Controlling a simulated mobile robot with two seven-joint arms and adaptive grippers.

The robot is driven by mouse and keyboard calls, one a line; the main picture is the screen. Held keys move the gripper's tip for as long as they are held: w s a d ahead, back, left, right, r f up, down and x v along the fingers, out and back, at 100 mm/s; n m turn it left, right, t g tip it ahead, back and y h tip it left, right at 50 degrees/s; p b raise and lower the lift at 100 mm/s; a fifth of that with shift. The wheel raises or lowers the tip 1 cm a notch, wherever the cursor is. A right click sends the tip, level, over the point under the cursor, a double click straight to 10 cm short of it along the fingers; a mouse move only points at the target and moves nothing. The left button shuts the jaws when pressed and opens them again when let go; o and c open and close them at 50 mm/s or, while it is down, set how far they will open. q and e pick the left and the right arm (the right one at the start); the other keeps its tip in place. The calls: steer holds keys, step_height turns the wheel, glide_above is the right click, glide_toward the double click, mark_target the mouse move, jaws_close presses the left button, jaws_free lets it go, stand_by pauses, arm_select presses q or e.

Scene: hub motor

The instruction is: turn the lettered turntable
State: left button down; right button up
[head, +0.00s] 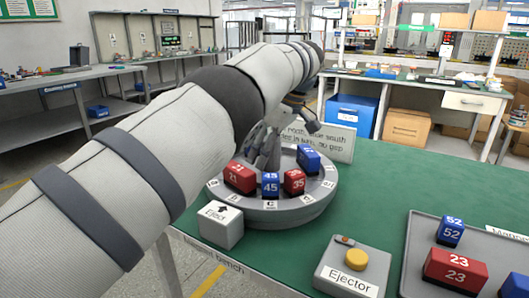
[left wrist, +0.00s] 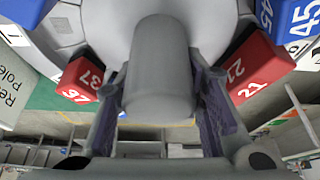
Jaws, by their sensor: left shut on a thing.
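The round grey turntable (head: 285,213) stands on the green bench, with lettered labels around its rim. It carries numbered blocks: a red 21 block (head: 240,177), a blue 45 block (head: 270,185), a red 35 block (head: 294,182) and another blue block (head: 308,158). A red 37 block (left wrist: 80,80) shows in the left wrist view. My left gripper (head: 264,152) is over the turntable's middle. In the left wrist view its fingers are shut on a grey upright post (left wrist: 158,75), one on each side. My arm hides the far part of the turntable. My right gripper is not in view.
A white Eject block (head: 221,224) with an arrow stands at the turntable's front left. The Ejector box (head: 352,268) with a yellow button is at the front. A grey tray (head: 420,250) with numbered blocks is at right. A sign (head: 335,141) stands behind the turntable.

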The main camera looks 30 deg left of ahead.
arm_select(q)
steer(key=shift+f, duration=0.1)
steer(key=c, duration=1)
jaws_free()
